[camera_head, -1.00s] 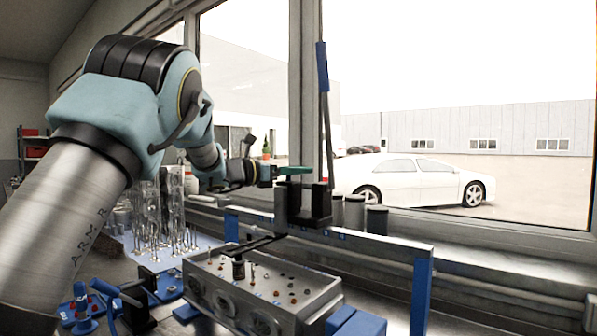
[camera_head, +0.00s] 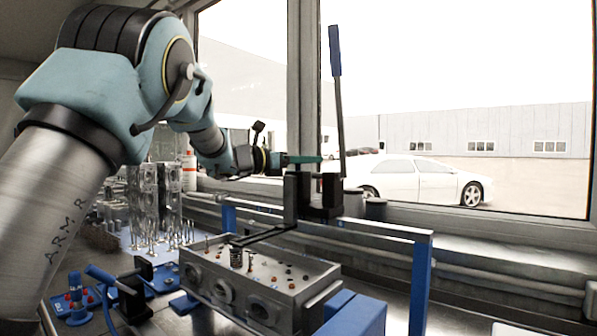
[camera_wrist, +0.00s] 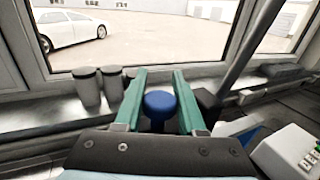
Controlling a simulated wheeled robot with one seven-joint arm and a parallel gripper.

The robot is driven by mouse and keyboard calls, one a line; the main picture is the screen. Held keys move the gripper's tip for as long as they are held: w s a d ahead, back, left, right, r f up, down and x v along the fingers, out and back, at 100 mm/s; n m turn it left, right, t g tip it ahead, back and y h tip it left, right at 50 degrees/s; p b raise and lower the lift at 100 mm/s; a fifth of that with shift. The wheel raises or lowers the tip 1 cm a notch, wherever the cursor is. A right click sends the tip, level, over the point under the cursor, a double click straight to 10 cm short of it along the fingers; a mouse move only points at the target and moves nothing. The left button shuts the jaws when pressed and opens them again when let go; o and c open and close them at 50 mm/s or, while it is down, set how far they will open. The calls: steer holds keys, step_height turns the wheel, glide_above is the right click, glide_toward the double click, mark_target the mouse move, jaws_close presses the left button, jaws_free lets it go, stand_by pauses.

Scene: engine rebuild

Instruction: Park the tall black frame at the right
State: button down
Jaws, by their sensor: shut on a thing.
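My gripper (camera_head: 303,159) is at the top of the frame, coming from the left. In the wrist view its green fingers (camera_wrist: 160,76) are on either side of a blue round knob (camera_wrist: 160,104), shut on it. The frame's base is partly hidden.
The grey cylinder head (camera_head: 262,285) with small springs lies below the beam. Dark canisters (camera_head: 376,209) stand on the sill behind. A blue block (camera_head: 352,315) sits at front right. The beam right of the frame is bare up to its post.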

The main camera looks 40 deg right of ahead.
steer(key=s+d+b, duration=0.2)
steer(key=s+b, duration=0.5)
steer(key=s, duration=0.4)
steer(key=s+d+b, duration=0.3)
steer(key=s+b, duration=0.3)
steer(key=s, duration=0.4)
steer(key=shift+s+d+b, duration=0.35)
steer(key=shift+b, duration=0.05)
steer(key=shift+s, duration=0.1)
steer(key=c, duration=0.5)
jaws_free()
steer(key=w+a+b, duration=0.1)
steer(key=a+b, duration=0.1)
steer(key=a, duration=0.8)
steer(key=shift+w+a, duration=0.3)
